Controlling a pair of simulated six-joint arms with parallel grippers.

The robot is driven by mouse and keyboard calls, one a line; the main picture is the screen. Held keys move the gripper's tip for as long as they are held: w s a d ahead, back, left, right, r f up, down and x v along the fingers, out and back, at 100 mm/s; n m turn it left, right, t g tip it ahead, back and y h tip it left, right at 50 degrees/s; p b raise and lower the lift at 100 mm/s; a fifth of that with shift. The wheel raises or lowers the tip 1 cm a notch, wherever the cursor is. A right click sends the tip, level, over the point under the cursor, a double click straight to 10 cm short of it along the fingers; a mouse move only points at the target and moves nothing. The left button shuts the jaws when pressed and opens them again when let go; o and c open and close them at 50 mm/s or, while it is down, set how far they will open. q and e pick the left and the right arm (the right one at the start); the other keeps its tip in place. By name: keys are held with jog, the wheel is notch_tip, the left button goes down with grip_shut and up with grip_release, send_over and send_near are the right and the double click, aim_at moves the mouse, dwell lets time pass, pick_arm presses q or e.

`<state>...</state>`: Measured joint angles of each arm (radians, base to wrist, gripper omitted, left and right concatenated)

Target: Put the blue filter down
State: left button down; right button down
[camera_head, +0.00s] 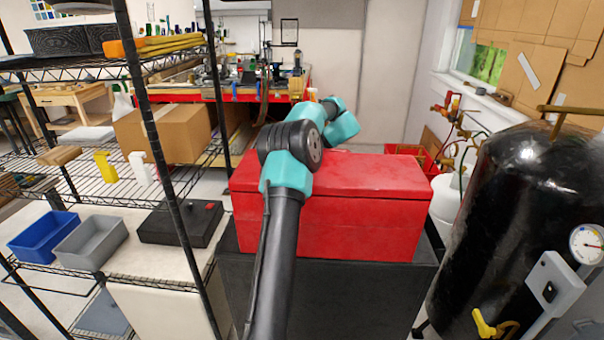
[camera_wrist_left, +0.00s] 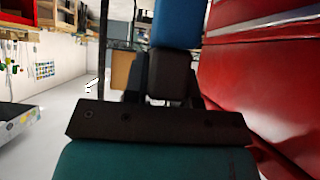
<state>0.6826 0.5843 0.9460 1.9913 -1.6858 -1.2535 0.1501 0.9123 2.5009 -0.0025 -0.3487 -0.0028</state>
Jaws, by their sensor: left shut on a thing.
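The blue filter (camera_wrist_left: 180,24) shows at the top of the left wrist view, partly cut off by the frame edge. A dark block below it sits between my left gripper's fingers (camera_wrist_left: 165,85). My left gripper is shut on the filter and holds it beside a large red surface. In the head view my arm reaches over the red chest (camera_head: 340,215), and the gripper and filter are hidden there. My right gripper is in neither view.
The red chest stands on a black base (camera_head: 330,295). A wire shelf at the left holds a blue bin (camera_head: 42,238), a grey bin (camera_head: 90,243) and a black case (camera_head: 180,225). A black tank (camera_head: 510,215) stands at the right. A workbench is behind.

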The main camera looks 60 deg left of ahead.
pick_arm(q)
jog(key=shift+f, duration=1)
jog(key=shift+f, duration=2.35)
jog(key=shift+f, duration=0.15)
jog(key=c, duration=0.9)
grip_release()
jog(key=shift+c, duration=0.2)
jog(key=v, duration=1.7)
jog(key=shift+w+d, duration=0.15)
jog(key=shift+d, duration=0.05)
